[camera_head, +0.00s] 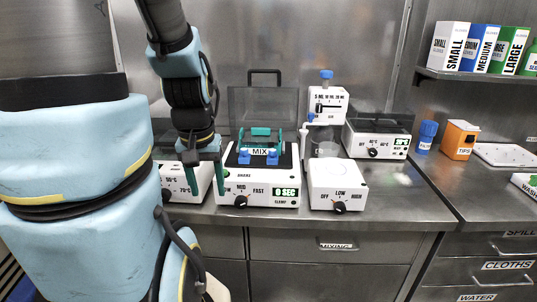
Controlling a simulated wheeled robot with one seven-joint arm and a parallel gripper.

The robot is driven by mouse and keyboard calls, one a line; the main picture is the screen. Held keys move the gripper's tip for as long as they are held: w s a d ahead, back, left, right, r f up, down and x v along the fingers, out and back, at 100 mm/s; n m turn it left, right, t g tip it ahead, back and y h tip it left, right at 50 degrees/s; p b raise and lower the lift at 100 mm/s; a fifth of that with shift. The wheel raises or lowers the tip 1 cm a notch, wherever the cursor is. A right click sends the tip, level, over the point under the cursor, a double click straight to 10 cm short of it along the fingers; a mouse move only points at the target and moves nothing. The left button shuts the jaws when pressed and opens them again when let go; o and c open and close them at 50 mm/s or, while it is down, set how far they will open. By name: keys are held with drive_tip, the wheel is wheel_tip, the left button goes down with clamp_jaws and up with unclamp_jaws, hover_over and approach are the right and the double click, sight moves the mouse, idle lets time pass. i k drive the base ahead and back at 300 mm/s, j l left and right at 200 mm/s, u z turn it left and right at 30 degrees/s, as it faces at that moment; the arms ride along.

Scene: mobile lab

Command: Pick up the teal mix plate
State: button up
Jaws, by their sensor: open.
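The teal mix plate (262,150) carries a white MIX label and sits on the dark top of the white shaker (257,201). Teal and blue parts, seemingly clamp pieces, are around it; which belong to the plate is hard to tell. The shaker's clear lid (262,104) stands raised behind it. The shaker display reads 0 SEC. My gripper (205,174) has teal fingers pointing down and apart. It is open and empty, left of the shaker and in front of another white device. It is clear of the plate.
A lidded device (375,142) is farther right. The counter's front strip is clear.

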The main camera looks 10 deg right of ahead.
sight(263, 150)
drive_tip(key=u, duration=0.4)
drive_tip(key=l+u, duration=0.2)
drive_tip(key=u, duration=0.25)
drive_tip(key=k+l+u, duration=0.1)
drive_tip(key=u, duration=0.35)
drive_tip(key=k+l+u, duration=0.15)
drive_tip(key=u, duration=0.35)
drive_tip(key=k+l+u, duration=0.15)
drive_tip(key=u, duration=0.3)
drive_tip(key=k+l+u, duration=0.15)
drive_tip(key=k, duration=0.35)
drive_tip(key=k+l+u, duration=0.2)
drive_tip(key=k, duration=0.25)
drive_tip(key=k+l+u, duration=0.15)
drive_tip(key=k, duration=0.4)
